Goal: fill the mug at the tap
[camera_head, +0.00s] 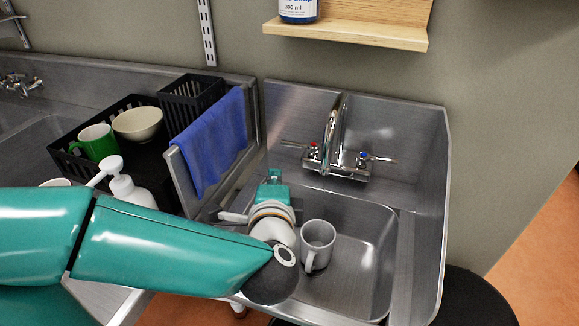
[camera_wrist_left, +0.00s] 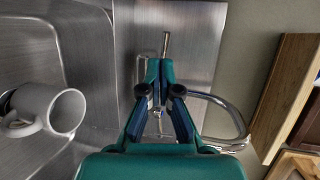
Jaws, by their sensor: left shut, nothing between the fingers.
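A grey mug (camera_head: 318,240) stands upright, opening up, in the steel sink basin (camera_head: 362,262). It also shows at the left of the left wrist view (camera_wrist_left: 62,110). The chrome tap (camera_head: 333,135) is on the sink's back wall, with a red-marked lever (camera_head: 294,145) at left and a blue-marked one (camera_head: 380,158) at right. My left gripper (camera_head: 272,176) is shut and empty, left of the mug and in front of the red-marked lever. In the left wrist view its fingertips (camera_wrist_left: 160,64) point towards a lever. I see no water running.
A blue cloth (camera_head: 210,140) hangs over the steel divider left of the sink. A black rack (camera_head: 72,170) holds a green mug (camera_head: 97,142) and a bowl (camera_head: 138,124). A white pump bottle (camera_head: 130,192) stands nearby. A wooden shelf (camera_head: 375,32) juts out above the tap.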

